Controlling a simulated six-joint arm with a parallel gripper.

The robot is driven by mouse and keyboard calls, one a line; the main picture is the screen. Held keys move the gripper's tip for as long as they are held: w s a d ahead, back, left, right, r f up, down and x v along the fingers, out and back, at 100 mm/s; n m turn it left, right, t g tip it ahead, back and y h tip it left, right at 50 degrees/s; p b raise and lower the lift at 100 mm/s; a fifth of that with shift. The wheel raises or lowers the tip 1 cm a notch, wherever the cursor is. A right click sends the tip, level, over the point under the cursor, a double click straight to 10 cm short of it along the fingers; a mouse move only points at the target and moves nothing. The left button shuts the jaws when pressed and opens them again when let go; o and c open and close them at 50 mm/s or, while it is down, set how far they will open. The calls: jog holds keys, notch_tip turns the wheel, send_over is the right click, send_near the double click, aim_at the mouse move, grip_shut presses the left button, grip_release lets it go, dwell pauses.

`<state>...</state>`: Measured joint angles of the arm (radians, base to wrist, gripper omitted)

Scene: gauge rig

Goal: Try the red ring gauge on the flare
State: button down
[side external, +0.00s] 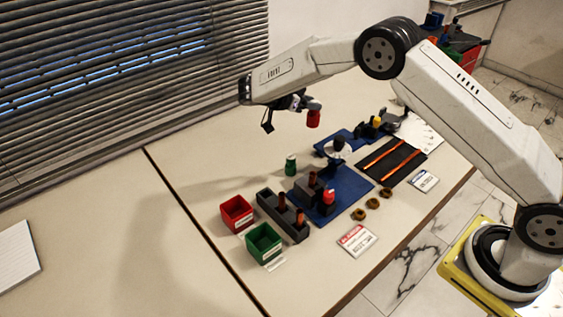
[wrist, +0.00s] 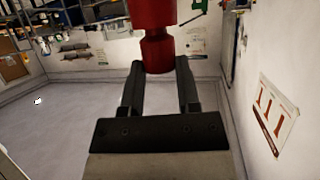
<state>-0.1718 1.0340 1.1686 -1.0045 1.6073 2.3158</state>
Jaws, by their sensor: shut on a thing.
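My gripper (side external: 306,104) is shut on the red ring gauge (side external: 313,119), a red cylinder hanging from it well above the table in the side view. In the wrist view the gauge (wrist: 157,20) has a narrower neck, which sits between the two black fingers (wrist: 160,72). Its open end and bore cannot be seen. The flare is too small to single out. Upright copper-coloured pieces stand in a dark block (side external: 270,203), and a dark fixture with a red part (side external: 329,196) stands on the near blue mat (side external: 324,212). The gauge is apart from all of these.
A red bin (side external: 237,213) and a green bin (side external: 264,243) stand at the front left. A green cylinder (side external: 290,165) stands behind the block. Orange rods lie on a black mat (side external: 410,164). Brass-coloured nuts (side external: 372,203) lie nearby. The left table is mostly clear.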

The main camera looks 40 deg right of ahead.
jog(key=s+a+m+g+y, duration=0.1)
jog(key=s+a+m+g, duration=0.25)
jog(key=s+a, duration=0.35)
jog(key=shift+g, duration=0.25)
jog(key=shift+d+f, duration=0.2)
jog(key=shift+f, duration=0.95)
jog(key=shift+d+f, duration=0.2)
jog(key=shift+f, duration=0.9)
jog(key=shift+f, duration=0.95)
jog(key=shift+f, duration=0.35)
jog(key=shift+f, duration=0.35)
jog(key=shift+f, duration=0.35)
jog(key=shift+f, duration=1.35)
jog(key=shift+r, duration=0.15)
dwell(0.9)
